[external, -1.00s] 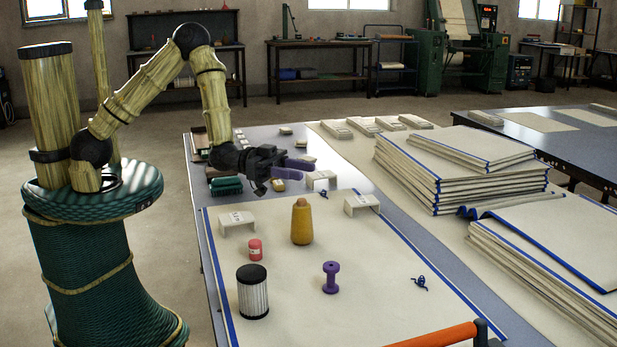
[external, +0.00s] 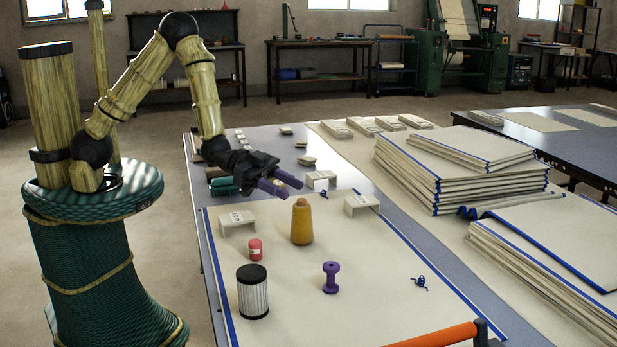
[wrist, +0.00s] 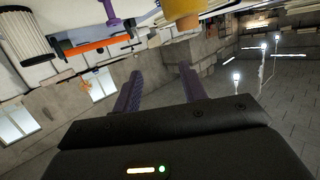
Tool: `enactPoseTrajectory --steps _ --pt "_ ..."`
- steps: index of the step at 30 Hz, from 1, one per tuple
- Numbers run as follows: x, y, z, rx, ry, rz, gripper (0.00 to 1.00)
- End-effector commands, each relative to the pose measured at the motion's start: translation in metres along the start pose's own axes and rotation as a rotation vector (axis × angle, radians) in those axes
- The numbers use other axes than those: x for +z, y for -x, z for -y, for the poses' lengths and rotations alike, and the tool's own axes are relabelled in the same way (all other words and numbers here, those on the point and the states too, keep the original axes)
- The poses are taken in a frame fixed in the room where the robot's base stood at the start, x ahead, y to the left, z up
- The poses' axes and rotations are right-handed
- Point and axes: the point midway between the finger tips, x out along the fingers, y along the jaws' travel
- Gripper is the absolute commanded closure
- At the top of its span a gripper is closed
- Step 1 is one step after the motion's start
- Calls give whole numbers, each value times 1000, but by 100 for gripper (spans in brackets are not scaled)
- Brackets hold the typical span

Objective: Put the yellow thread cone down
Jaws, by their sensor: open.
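The yellow thread cone (external: 302,222) stands upright on the cream cloth (external: 350,300), near the cloth's far edge. My gripper (external: 284,186) is in the air, behind and slightly left of the cone in the external view. Its two purple fingers are open, with nothing between them in the wrist view (wrist: 160,82). The cone and the fingers are apart.
A purple spool (external: 330,278), a red small jar (external: 255,250) and a black-topped white cylinder (external: 252,292) stand around the cone. White numbered stands (external: 237,223) flank it. An orange bar (external: 435,335) lies at the front. Folded cloth stacks (external: 455,165) are at right.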

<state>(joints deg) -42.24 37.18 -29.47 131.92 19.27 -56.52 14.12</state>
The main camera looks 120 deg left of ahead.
Motion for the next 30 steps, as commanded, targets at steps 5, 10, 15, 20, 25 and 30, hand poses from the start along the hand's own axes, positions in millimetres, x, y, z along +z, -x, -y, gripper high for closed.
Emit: enactPoseTrajectory --steps 5,10,15,20,25,30 --pt "25 27 -44 44 -54 296 58" --pt "44 74 -70 32 -60 555 58" --pt "55 134 -91 3 -28 788 58" --pt "62 196 -110 -21 33 979 58" --pt "66 233 -120 -29 81 1088 58" --pt "67 237 -121 -30 87 1103 58"
